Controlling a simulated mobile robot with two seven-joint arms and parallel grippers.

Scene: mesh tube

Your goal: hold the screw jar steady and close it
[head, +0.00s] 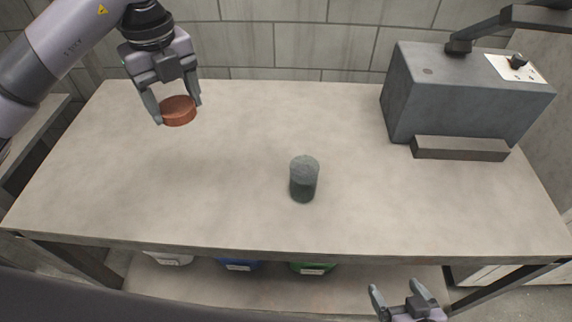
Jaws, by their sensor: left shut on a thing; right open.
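A dark grey-green screw jar (303,180) stands upright near the middle of the table, with no lid on it. My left gripper (178,112) is shut on a round reddish-brown lid (179,111) and holds it above the left back part of the table, well apart from the jar. My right gripper (401,294) is open and empty, low in front of the table's front edge, to the right of and nearer than the jar. Its fingertips point up in the picture.
A grey table (230,190) has wide free room around the jar. A grey machine box (460,95) with a low step (458,148) stands at the back right. A block wall (290,40) is behind. Several bins, one blue (238,264), sit below the table.

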